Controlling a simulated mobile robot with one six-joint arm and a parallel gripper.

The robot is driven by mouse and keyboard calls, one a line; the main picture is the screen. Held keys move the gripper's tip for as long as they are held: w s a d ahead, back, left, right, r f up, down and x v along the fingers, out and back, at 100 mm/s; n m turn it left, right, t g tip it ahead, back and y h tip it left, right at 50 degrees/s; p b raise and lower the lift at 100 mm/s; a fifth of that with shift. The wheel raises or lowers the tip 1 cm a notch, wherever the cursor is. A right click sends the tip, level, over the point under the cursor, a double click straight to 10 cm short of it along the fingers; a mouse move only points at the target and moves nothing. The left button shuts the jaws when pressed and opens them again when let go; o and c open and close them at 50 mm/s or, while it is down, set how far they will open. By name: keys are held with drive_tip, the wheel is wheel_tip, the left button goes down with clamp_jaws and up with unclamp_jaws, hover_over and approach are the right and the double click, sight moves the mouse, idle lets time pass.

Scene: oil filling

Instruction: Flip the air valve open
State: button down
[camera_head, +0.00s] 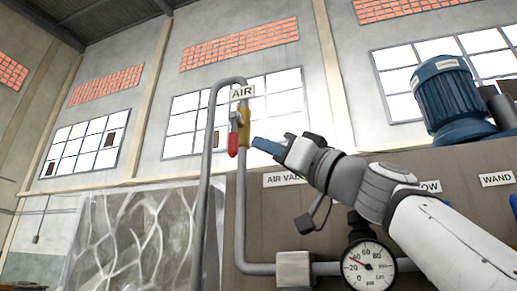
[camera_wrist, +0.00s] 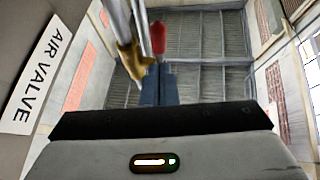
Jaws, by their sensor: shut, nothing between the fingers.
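The air valve has a yellow body (camera_head: 243,128) on a grey vertical pipe, under an "AIR" tag. Its red handle (camera_head: 233,143) hangs down along the left side of the body in the head view. In the wrist view, the yellow body (camera_wrist: 133,62) is just left of my fingertips and the red handle (camera_wrist: 158,38) is straight beyond them. My gripper (camera_head: 257,143), with blue fingers, is just right of the valve in the head view, pointing at it. The fingers (camera_wrist: 160,70) are shut and empty. I cannot tell whether they touch the valve.
A pressure gauge (camera_head: 368,266) sits low on the pipework below my arm. A panel with an "AIR VALVE" label (camera_head: 285,180) stands behind my gripper, and the label (camera_wrist: 38,75) shows in the wrist view. A blue motor (camera_head: 447,97) is at upper right. Another grey pipe (camera_head: 205,185) runs left of the valve.

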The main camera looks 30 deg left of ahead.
drive_tip(key=f+b+v, duration=0.1)
drive_tip(key=b+v, duration=0.3)
drive_tip(key=v, duration=0.6)
drive_tip(key=shift+s+a+f, duration=0.2)
drive_tip(key=shift+a+f, duration=0.05)
